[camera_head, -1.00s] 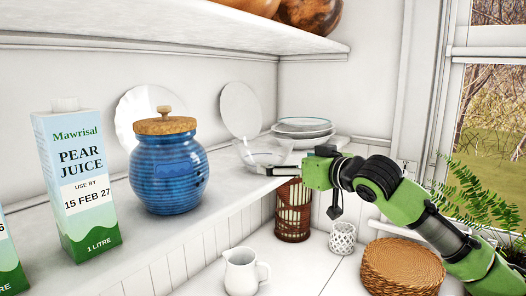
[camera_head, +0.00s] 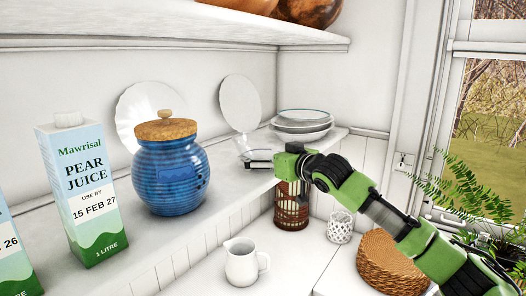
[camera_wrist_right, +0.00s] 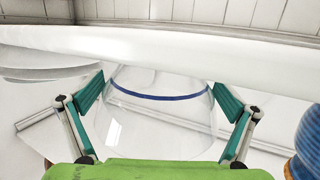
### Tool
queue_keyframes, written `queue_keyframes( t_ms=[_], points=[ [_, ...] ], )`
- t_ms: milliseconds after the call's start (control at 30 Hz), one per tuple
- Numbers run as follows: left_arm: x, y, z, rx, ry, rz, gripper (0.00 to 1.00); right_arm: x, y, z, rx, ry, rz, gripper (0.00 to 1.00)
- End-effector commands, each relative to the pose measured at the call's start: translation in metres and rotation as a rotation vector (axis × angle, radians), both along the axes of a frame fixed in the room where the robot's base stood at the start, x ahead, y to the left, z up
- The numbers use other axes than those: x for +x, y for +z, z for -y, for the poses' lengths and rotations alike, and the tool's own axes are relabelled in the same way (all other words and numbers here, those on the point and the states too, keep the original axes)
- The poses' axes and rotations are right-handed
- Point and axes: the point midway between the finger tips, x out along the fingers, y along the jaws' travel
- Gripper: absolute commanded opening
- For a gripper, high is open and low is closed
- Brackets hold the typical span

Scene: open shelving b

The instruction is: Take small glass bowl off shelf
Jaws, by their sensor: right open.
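The small glass bowl (camera_wrist_right: 155,125) is clear, with a blue line along its edge. In the right wrist view it lies between the two spread fingers of my right gripper (camera_wrist_right: 160,100). In the head view the right gripper (camera_head: 258,160) is at the shelf's front edge, between the blue jar and the stacked plates. There the bowl is faint and largely covered by the gripper. The right fingers are open, and I cannot tell whether they touch the glass. The shelf (camera_head: 60,225) is white. My left gripper is not in view.
A blue jar with a cork lid (camera_head: 168,175) and a pear juice carton (camera_head: 85,200) stand left of the gripper. Stacked plates (camera_head: 302,125) and an upright plate (camera_head: 240,103) are behind. A white jug (camera_head: 242,264) and a brown lantern (camera_head: 291,207) stand below.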

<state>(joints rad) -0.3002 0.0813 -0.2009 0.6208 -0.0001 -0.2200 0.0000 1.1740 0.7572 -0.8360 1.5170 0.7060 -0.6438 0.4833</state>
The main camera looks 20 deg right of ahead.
Motion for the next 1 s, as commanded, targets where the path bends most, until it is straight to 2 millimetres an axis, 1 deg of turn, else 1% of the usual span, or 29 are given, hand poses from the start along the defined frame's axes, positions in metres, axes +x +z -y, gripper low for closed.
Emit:
queue_keyframes(
  t_ms=[33,67,100,167,200,233,367,400,733,833,967,1000],
  points=[
    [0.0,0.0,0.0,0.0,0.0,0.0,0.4,0.0,0.0,0.0,0.0,0.0,0.0,1.0],
    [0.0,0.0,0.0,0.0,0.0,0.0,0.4,0.0,0.0,0.0,0.0,0.0,0.0,0.95],
    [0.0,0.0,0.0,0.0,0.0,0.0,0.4,0.0,0.0,0.0,0.0,0.0,0.0,0.84],
    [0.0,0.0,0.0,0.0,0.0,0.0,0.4,0.0,0.0,0.0,0.0,0.0,0.001,0.69],
    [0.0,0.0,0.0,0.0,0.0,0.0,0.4,0.0,0.0,0.0,0.0,0.0,0.001,0.58],
    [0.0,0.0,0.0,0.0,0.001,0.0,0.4,0.0,0.001,0.0,0.0,0.0,0.001,0.51],
    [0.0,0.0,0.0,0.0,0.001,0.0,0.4,0.0,0.002,0.0,0.001,0.0,0.003,0.34],
    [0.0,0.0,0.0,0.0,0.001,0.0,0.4,0.0,0.002,0.0,0.001,0.0,0.003,0.32],
    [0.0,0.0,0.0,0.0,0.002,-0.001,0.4,-0.001,0.004,0.0,0.002,0.001,0.008,0.32],
    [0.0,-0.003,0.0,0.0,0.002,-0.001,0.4,0.0,0.007,0.0,0.002,0.0,0.009,0.32],
    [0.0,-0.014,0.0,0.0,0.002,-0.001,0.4,-0.001,0.021,0.0,0.004,0.001,0.011,0.32],
    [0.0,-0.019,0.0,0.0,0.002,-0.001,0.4,0.0,0.028,-0.001,0.004,0.001,0.013,0.32]
  ],
)
